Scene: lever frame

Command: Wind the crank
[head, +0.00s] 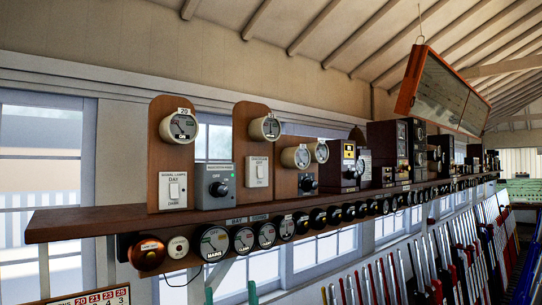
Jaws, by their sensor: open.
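I cannot make out a crank in the head view. A long wooden shelf (110,219) carries wooden-backed instruments, and any crank among the far, small ones is too small to tell. A grey box with a round black knob (218,188) stands near the shelf's left end. Dark wooden cased instruments (388,141) stand farther along it. My gripper is not in view.
Round dials, such as the one marked MAINS (214,243), hang below the shelf. A row of levers (447,262) with coloured lower parts fills the lower right. An orange-framed board (436,93) hangs above. Windows (40,155) line the wall. A calendar (95,299) shows at bottom left.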

